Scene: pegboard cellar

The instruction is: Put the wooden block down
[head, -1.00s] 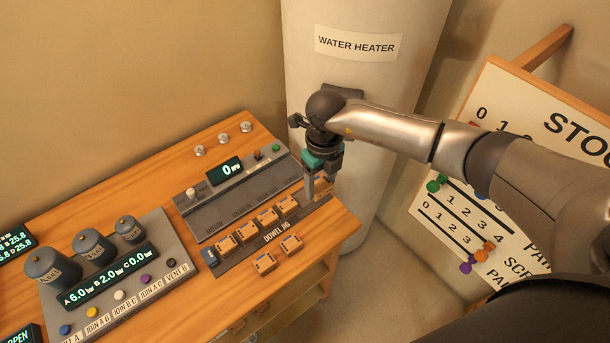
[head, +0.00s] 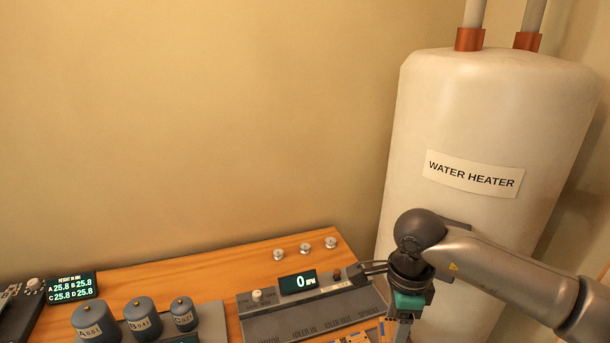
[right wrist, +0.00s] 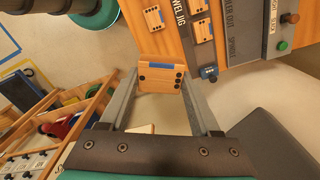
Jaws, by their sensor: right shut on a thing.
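My right gripper (right wrist: 161,85) is shut on a small wooden block (right wrist: 161,74) in the right wrist view. The block has dark holes in its face and a blue strip on its top edge, and sits between the fingertips. The grey dowel jig strip (right wrist: 186,32) is beside it at upper right, holding several similar blocks. In the head view, my right gripper (head: 401,332) is at the bottom edge, by the right end of the grey control panel. Its fingertips and the held block are cut off there. My left gripper is not in view.
The wooden bench (head: 240,262) carries a control panel (head: 264,326) reading 0 and several weights (head: 143,317). The water heater (head: 480,130) stands close behind my right arm. In the right wrist view, a wooden shelf (right wrist: 40,125) with things in it is at left.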

